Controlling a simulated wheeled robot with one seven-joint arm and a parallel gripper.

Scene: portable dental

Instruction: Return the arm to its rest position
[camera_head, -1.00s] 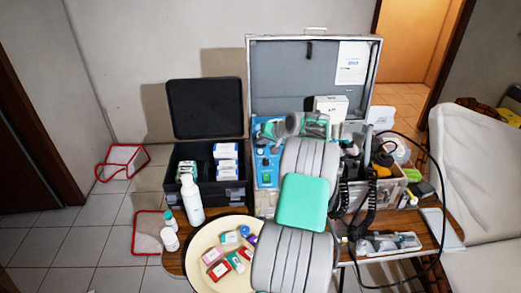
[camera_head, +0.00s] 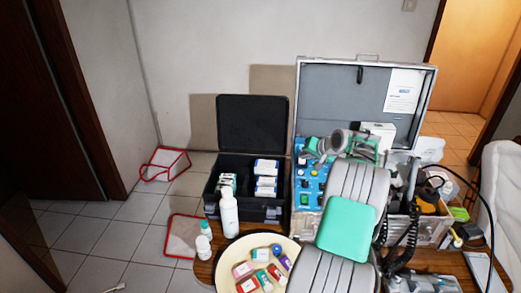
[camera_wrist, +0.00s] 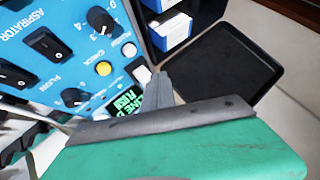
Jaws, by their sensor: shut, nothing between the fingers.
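My arm, grey with a green cover, reaches from the bottom of the head view toward the open silver case (camera_head: 305,95). My gripper (camera_head: 308,157) is at the arm's far end, in front of the case's blue control panel (camera_head: 302,190). In the wrist view my gripper (camera_wrist: 159,82) is shut and empty, its grey fingers together. The blue panel (camera_wrist: 50,80) there shows knobs, black switches and a small lit display. I cannot tell whether the fingers touch the panel. My arm hides part of the table and case.
A black box (camera_head: 245,207) with small cartons stands left of the case. A white bottle (camera_head: 229,215) and a cream tray (camera_head: 225,262) with small boxes are in front. Tools and a black cable (camera_head: 480,200) crowd the right. Floor at far left is mostly clear.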

